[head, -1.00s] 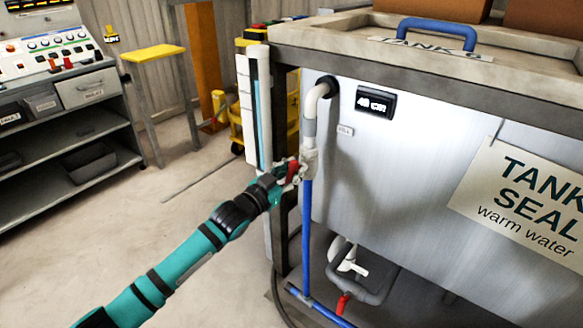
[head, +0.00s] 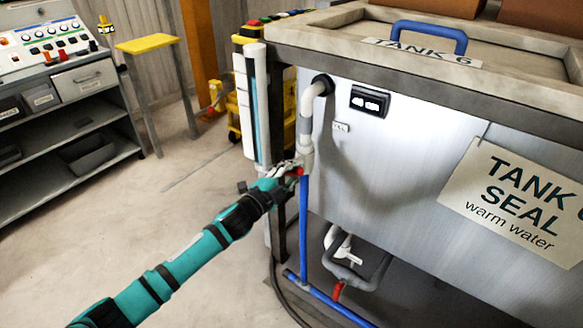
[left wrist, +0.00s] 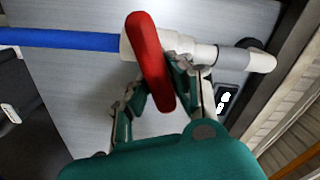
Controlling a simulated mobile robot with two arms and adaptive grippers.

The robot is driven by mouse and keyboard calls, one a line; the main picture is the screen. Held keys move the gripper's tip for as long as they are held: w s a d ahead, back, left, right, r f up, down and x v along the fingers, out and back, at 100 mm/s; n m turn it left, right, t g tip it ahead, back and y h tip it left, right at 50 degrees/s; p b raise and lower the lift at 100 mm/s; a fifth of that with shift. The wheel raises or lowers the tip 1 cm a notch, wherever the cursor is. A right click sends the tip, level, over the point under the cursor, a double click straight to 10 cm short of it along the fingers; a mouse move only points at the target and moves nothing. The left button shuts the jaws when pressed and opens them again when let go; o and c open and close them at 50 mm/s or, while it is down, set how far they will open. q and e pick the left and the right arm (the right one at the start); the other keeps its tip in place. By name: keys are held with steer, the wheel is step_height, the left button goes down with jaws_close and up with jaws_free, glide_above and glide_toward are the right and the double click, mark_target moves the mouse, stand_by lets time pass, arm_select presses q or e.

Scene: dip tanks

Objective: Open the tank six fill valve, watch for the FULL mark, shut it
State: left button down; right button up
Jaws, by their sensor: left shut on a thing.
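Tank six (head: 400,160) is a grey metal tank with a blue-handled lid marked TANK 6. Its fill valve (head: 306,158) sits on a white and grey pipe above a blue pipe at the tank's left corner. My left gripper (head: 292,172) is at the valve, shut on its red lever (head: 299,171). In the left wrist view the red lever (left wrist: 150,60) lies between the fingers, slanting across the white valve body. A black level display (head: 370,101) on the tank front is too small to read surely. My right gripper is out of view.
A white upright gauge (head: 255,105) with a bluish strip stands by the tank corner. A second red-handled valve (head: 338,290) is low under the tank. Floor on the left is clear, before a control desk (head: 50,50).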

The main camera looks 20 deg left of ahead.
arm_select(q)
steer(key=m, duration=0.2)
steer(key=shift+f+m, duration=0.2)
steer(key=shift+m, duration=0.1)
steer(key=shift+f+m, duration=0.15)
steer(key=shift+m, duration=0.85)
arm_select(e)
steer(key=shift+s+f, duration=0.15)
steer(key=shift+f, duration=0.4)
arm_select(q)
steer(key=c, duration=1.2)
jaws_free()
steer(key=shift+o, duration=0.2)
steer(key=v, duration=1.2)
